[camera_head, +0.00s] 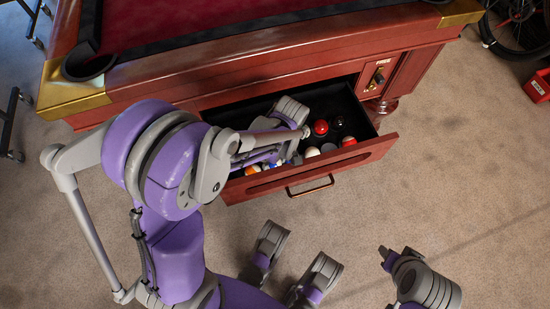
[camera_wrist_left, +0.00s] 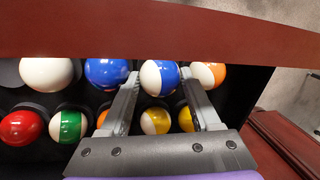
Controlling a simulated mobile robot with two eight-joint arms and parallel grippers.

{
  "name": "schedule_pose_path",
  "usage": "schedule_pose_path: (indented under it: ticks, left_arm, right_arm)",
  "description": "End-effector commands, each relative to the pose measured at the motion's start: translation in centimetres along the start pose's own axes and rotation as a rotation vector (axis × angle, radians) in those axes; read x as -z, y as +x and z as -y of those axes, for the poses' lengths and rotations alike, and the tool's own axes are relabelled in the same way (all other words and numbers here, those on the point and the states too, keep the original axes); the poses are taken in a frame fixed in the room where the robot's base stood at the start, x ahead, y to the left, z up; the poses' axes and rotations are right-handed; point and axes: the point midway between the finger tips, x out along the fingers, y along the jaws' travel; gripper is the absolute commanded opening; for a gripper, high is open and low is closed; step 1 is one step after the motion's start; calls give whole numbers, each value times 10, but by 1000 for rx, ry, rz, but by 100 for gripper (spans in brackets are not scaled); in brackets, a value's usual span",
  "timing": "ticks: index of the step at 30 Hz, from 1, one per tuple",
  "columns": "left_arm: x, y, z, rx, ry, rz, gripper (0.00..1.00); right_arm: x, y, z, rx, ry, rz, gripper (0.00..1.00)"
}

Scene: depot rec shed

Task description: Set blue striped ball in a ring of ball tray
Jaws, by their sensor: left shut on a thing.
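The blue striped ball (camera_wrist_left: 158,79), white with a blue band, sits between the fingers of my left gripper (camera_wrist_left: 160,75) in the left wrist view. The gripper is shut on it, one finger on each side. I cannot tell whether the ball touches the tray below. The black ball tray (camera_wrist_left: 232,101) holds several balls in rings inside the open drawer. In the head view my left arm reaches over the drawer and hides the fingertips and the held ball. My right gripper (camera_head: 396,256) is at the lower right, away from the drawer; its opening is unclear.
The wooden drawer (camera_head: 372,153) is pulled out below the pool table (camera_head: 270,60). Inside are a red ball (camera_head: 320,127), a black ball (camera_head: 338,122) and others close around the gripper. Carpet is clear to the right; a red box (camera_head: 539,88) stands at the far right.

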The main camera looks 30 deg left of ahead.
Motion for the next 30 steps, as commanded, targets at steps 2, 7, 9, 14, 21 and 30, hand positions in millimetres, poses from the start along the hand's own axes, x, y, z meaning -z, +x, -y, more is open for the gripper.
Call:
schedule_pose_path:
  ticks: [2,7,9,14,21,30]
  left_arm:
    - [0,0,0,0,0,0,1]
    - [0,0,0,0,0,0,74]
    - [0,0,0,0,0,0,87]
    - [0,0,0,0,0,0,98]
    - [0,-4,0,-1,0,0,98]
    - [0,-59,1,-1,1,0,98]
  right_arm:
    - [0,0,0,0,0,0,45]
    - [0,0,0,0,0,0,45]
    - [0,0,0,0,0,0,45]
    - [0,0,0,0,0,0,45]
    - [0,-2,0,0,0,0,45]
    - [5,-22,0,0,0,-5,45]
